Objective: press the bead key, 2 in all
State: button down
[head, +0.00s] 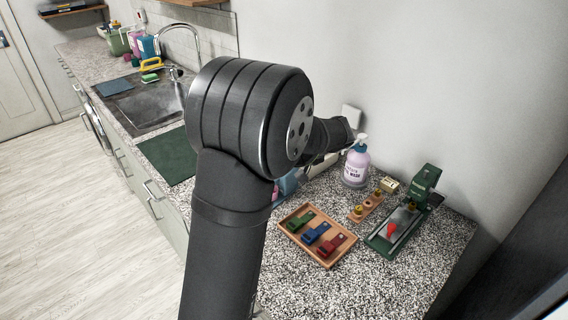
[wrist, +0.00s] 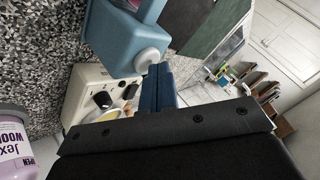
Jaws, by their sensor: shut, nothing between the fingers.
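My gripper (wrist: 158,72) shows in the wrist view as two dark blue fingers, closed together and empty. In the head view my own arm hides it. A cream appliance (wrist: 82,78) lies left of the fingers in the wrist view, with a black knob or key (wrist: 102,100) and a paler yellowish part beside it. I cannot tell which part is the bead key. In the head view only a pale piece of this appliance (head: 318,168) may show behind my arm. The fingertips appear apart from the appliance, close to a blue container (wrist: 125,40).
A lilac pump bottle (head: 356,168) stands by the wall. A wooden tray (head: 284,220) holds blue, green and red clips. A green press-like tool (head: 426,180) and a small wooden holder (head: 357,216) stand to its right. The front counter (head: 320,290) is clear.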

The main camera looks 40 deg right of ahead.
jog(key=shift+r, duration=0.95)
jog(key=shift+r, duration=2.5)
dwell(0.6)
notch_tip(320, 180, up, 4)
jog(key=shift+f, duration=0.1)
jog(key=shift+f, duration=0.1)
jog(key=shift+f, duration=4.35)
